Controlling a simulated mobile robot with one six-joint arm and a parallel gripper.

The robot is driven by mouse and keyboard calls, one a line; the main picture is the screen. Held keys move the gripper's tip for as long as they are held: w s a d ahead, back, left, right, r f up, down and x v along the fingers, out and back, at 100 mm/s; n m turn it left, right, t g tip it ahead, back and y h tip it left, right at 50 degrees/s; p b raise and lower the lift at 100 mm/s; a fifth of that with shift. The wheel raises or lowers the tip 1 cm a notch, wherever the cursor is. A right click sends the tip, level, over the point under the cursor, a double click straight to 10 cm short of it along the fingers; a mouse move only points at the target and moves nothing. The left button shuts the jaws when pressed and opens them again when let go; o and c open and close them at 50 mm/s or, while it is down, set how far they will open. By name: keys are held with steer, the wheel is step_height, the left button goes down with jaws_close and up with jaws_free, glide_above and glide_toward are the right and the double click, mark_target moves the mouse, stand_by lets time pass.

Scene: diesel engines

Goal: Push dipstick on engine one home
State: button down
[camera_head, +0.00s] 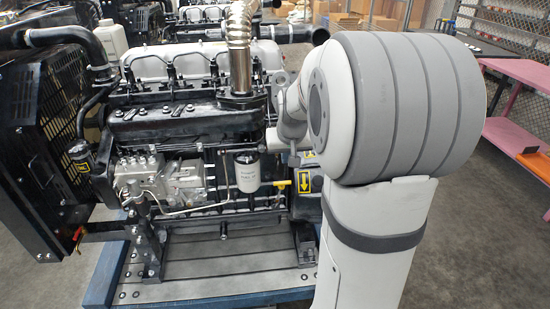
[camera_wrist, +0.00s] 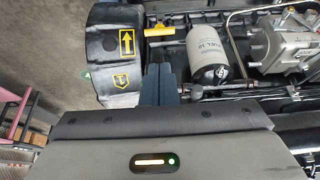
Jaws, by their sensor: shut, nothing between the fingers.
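The dipstick's yellow handle (camera_head: 284,183) sticks out low on the side of the engine (camera_head: 190,120), right of the white fuel filter (camera_head: 247,172). In the wrist view, which is upside down, the yellow handle (camera_wrist: 159,31) lies between the filter (camera_wrist: 207,58) and a black housing (camera_wrist: 115,55) marked with a yellow arrow and a 1. My gripper (camera_wrist: 160,72) is shut and empty, its blue-grey fingertips close to the handle with a small gap in the picture. How deep the dipstick sits cannot be told. In the head view my arm hides much of the gripper.
The engine stands on a blue stand (camera_head: 200,301) with a grey slotted top. A black radiator frame (camera_head: 35,150) is at the left. A silver exhaust pipe (camera_head: 239,45) rises above the engine. A pink bench (camera_head: 515,135) stands at the right, with open floor before it.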

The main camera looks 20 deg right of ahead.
mark_target(278, 199)
steer(key=p+x, duration=0.1)
steer(key=x, duration=1.1)
steer(key=shift+f, duration=0.35)
steer(key=shift+a, duration=0.1)
steer(key=b+x, duration=0.3)
steer(key=x, duration=0.3)
steer(key=w+b+x, duration=0.1)
steer(key=b+x, duration=0.3)
steer(key=x, duration=0.2)
steer(key=b+x, duration=0.4)
steer(key=x, duration=0.3)
steer(key=shift+w+r, duration=0.3)
steer(key=shift+r, duration=0.05)
steer(key=shift+d+r, duration=0.15)
steer(key=shift+d, duration=0.05)
